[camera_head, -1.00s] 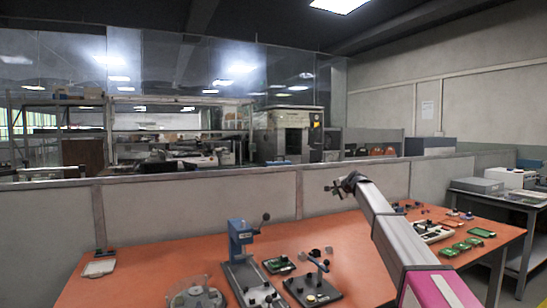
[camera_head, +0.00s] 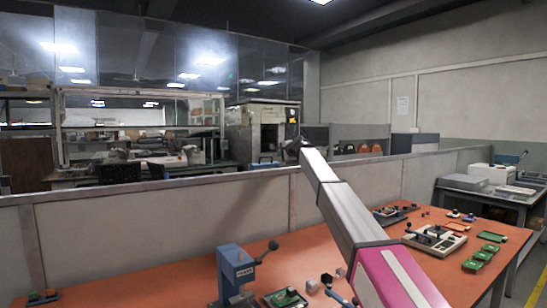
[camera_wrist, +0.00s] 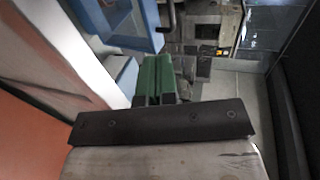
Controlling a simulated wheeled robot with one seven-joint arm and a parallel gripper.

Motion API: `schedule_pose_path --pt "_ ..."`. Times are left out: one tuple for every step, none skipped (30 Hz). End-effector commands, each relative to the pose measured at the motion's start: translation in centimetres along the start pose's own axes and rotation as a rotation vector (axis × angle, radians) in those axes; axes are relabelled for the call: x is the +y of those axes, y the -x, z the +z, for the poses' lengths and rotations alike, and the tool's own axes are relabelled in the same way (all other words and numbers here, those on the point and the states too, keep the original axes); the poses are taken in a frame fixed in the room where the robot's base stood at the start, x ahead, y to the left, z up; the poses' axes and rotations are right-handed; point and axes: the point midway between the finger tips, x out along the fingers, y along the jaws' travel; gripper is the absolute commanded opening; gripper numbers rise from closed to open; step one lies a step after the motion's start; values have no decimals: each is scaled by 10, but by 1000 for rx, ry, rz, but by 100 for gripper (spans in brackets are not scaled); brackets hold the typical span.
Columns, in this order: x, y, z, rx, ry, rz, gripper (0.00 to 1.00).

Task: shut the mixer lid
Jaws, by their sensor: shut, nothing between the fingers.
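I cannot make out a mixer or its lid in either view. My gripper shows in the wrist view (camera_wrist: 157,62) as two green fingers side by side in front of a dark bar. The fingers are together with nothing held between them. In the head view my arm reaches up over the orange table (camera_head: 190,270) toward the low partition, and its far end is too small to show the fingers.
A blue lever press (camera_head: 236,270) stands on the table. Green boards (camera_head: 483,255) and a grey fixture (camera_head: 435,239) lie at the right. A pale partition (camera_head: 150,225) runs behind the table. A blue object (camera_wrist: 140,20), unclear, shows in the wrist view.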

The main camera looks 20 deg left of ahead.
Motion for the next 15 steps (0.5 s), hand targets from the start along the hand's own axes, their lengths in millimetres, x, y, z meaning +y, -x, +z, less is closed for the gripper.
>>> schedule_pose_path --pt "-1 -5 0 0 0 0 0" --pt "-1 -8 0 0 0 1 0" --pt "-1 -13 0 0 0 1 0" --pt "-1 -17 0 0 1 1 0" --pt "-1 -22 0 0 1 0 0" --pt "-1 -28 0 0 1 0 0" --pt "-1 -33 -1 0 1 1 0" --pt "-1 -38 0 -1 1 1 0" --pt "-1 -46 0 -1 1 1 0" --pt "-1 -52 0 -1 1 2 0" --pt "-1 -57 -1 -1 1 2 0" --pt "-1 -65 -1 -1 1 2 0" --pt "-1 -70 -1 -1 1 1 0" --pt "-1 -76 -1 0 1 1 0" --pt "-2 -83 -1 0 1 1 0"
